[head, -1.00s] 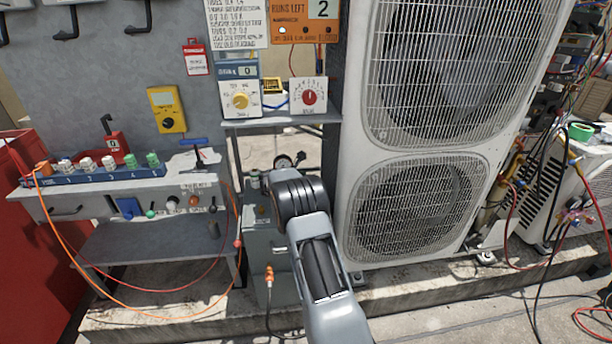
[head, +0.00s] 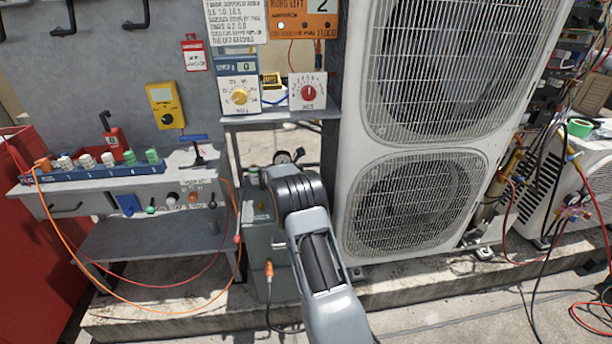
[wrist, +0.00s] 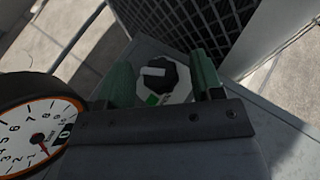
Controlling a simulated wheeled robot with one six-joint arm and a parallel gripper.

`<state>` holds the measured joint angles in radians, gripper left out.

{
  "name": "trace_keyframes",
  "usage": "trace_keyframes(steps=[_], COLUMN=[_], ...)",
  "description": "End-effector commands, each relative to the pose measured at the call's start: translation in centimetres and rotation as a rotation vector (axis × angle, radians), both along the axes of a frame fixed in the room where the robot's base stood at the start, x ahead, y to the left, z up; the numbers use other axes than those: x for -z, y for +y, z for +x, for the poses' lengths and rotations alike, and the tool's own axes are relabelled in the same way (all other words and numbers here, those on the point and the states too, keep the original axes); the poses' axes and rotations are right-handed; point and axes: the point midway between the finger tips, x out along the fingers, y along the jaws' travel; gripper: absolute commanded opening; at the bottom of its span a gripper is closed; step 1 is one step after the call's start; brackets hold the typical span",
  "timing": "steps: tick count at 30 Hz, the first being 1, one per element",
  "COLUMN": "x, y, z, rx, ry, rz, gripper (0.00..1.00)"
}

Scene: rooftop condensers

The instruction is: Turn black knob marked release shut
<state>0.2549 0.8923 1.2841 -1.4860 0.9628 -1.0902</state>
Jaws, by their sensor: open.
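In the wrist view a black knob (wrist: 158,73) with a white pointer bar sits on a pale plate with a green mark. The bar lies nearly crosswise in the picture, pointing left. My gripper (wrist: 161,78) is open, with one green finger on each side of the knob. Gaps show between the fingers and the knob; I cannot tell how deep the fingertips reach. No "release" lettering is readable. In the head view my own arm hides the knob and gripper, above a grey cabinet (head: 260,235).
A round dial gauge (wrist: 38,138) stands close left of my gripper; it also shows in the head view (head: 282,158). A condenser (head: 415,160) rises close on the right. A shelf (head: 280,116) with a yellow-knob box (head: 240,97) and red-knob box (head: 308,92) stands behind.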

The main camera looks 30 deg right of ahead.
Motion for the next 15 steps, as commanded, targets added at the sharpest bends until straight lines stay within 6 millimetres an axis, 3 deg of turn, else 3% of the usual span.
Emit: trace_keyframes(steps=[8,15], x=[-0.9,-2.8], y=[1.7,6.0], z=[-0.3,-1.4], rx=[-0.003,-0.003], ry=[0.0,-0.001], rz=[0.0,0.0], gripper=[0.6,0.6])
